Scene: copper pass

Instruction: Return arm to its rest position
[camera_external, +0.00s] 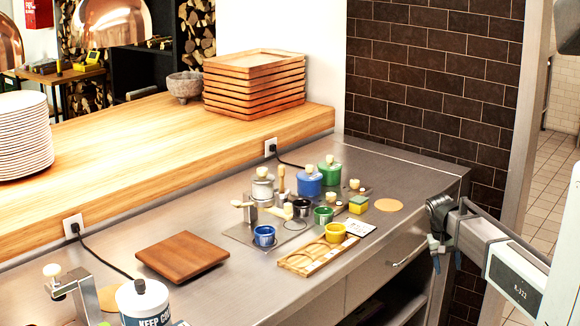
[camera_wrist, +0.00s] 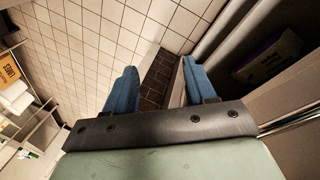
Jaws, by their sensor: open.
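My gripper (camera_external: 435,254) is at the right of the external view, in front of the steel counter's right end and clear of everything on it. In the wrist view its two blue fingers (camera_wrist: 160,88) stand wide apart with nothing between them. The wrist camera looks past the fingers at tiled floor and a strip of dark brick. My arm reaches in from the right edge of the external view.
The steel counter (camera_external: 330,289) holds a wooden board (camera_external: 182,257), a wooden tray (camera_external: 318,252), and several small pots, with a blue pot (camera_external: 309,184) and a green pot (camera_external: 331,172) behind. A drawer handle (camera_external: 406,250) juts from the counter front. The counter's right end is bare.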

